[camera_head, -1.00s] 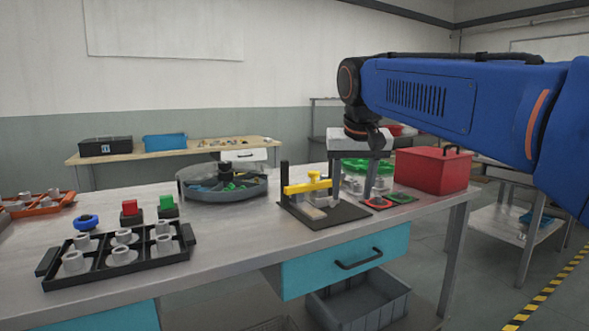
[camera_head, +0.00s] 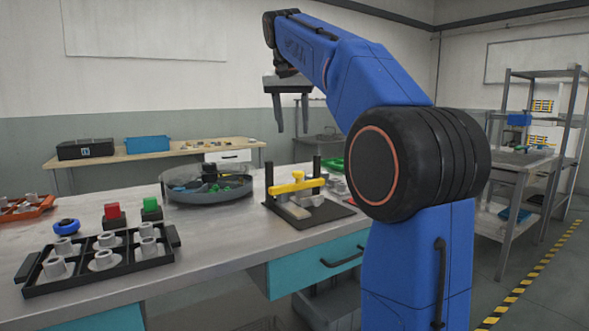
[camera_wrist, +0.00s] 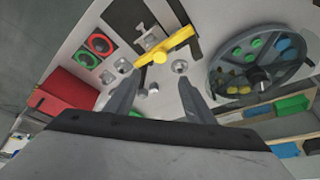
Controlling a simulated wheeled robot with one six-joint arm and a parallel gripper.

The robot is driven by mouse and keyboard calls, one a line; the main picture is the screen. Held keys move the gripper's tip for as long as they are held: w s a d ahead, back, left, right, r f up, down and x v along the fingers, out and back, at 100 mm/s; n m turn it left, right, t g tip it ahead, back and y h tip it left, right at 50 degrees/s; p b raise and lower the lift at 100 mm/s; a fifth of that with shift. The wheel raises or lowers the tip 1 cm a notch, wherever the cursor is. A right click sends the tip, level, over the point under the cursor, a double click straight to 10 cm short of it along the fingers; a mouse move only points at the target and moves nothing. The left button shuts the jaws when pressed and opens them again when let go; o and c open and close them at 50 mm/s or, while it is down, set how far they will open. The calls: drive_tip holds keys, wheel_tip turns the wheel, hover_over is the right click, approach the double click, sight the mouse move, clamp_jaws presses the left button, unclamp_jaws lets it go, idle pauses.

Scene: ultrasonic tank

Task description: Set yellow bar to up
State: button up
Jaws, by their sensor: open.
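The yellow bar (camera_head: 294,187) lies level between two upright black posts on a dark base plate (camera_head: 330,219), with a yellow knob on its top middle. The posts rise above the bar. Grey blocks (camera_head: 299,211) sit low at the bar. My gripper (camera_head: 293,130) is open and empty, with its fingers pointing down, high above the bar and apart from it. In the wrist view the yellow bar (camera_wrist: 175,43) shows beyond the fingertips of my gripper (camera_wrist: 158,77), near the top middle. Nothing is between the fingers.
A round grey tray (camera_head: 176,192) with coloured parts stands left of the fixture. A black rack (camera_head: 128,263) with grey pieces is at the front left. Red (camera_head: 113,211) and green (camera_head: 150,204) buttons stand behind it. A red box (camera_wrist: 62,104) shows in the wrist view.

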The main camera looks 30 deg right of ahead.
sight(298, 172)
drive_tip(key=x, duration=1.6)
